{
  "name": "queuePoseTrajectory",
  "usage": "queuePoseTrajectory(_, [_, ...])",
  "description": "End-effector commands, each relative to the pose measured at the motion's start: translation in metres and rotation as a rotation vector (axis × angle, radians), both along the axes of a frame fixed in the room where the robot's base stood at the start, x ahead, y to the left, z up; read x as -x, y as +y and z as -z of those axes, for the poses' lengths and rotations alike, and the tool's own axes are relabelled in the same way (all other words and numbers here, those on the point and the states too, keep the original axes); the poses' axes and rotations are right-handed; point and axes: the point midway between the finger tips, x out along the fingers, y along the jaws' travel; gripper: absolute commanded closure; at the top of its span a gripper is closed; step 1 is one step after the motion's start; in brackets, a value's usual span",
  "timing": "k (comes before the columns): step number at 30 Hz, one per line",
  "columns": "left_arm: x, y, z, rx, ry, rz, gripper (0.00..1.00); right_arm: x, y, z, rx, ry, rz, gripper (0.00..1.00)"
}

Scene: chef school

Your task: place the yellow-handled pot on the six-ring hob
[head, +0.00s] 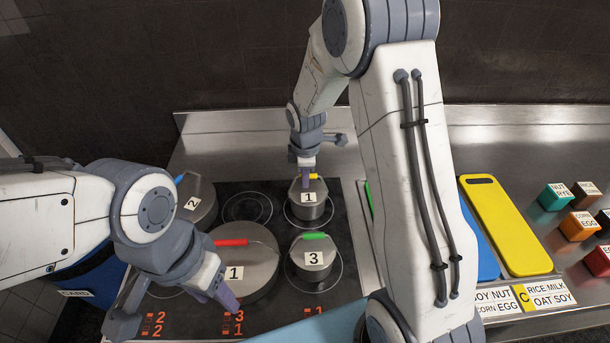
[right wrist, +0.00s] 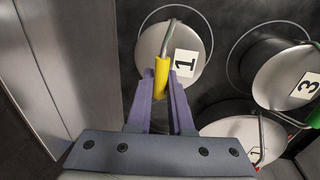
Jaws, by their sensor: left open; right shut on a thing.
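The yellow-handled pot (head: 309,210) is a small grey lidded pot labelled 1, upright within the back right ring of the black six-ring hob (head: 262,190). I cannot tell whether it touches the glass. My right gripper (head: 306,178) is above it, shut on its yellow handle. In the right wrist view the yellow handle (right wrist: 161,75) is between the purple fingers (right wrist: 161,90), and the pot (right wrist: 172,60) sits inside a ring outline. My left gripper (head: 178,308) is open and empty over the hob's front left, close to the red-handled pot (head: 262,262).
A green-handled pot (head: 314,262) labelled 3 stands in front of the yellow-handled one. A blue-handled pot (head: 197,205) labelled 2 is at the left. The back middle ring (head: 246,207) is bare. A yellow board (head: 505,225) and small labelled blocks (head: 556,197) lie to the right.

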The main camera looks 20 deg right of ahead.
Motion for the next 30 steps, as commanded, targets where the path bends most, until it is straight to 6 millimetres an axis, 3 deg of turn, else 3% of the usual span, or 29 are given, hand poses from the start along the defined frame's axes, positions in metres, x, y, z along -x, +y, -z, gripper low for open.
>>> queuePoseTrajectory(1, [0.0,0.0,0.0,0.0,0.0,0.0,0.5,0.0,0.0,0.001,0.0,0.0,0.0,0.69])
queuePoseTrajectory(3, [0.0,0.0,0.0,0.0,0.0,0.0,0.5,0.0,0.0,0.001,0.0,0.001,0.0,0.51])
queuePoseTrajectory(15, [0.0,0.0,0.0,0.0,0.0,0.0,0.5,0.0,0.0,-0.007,0.001,-0.002,0.0,0.51])
queuePoseTrajectory(30, [0.0,0.0,0.013,0.0,0.0,0.001,0.5,0.018,0.005,-0.1,0.0,-0.005,0.0,0.51])
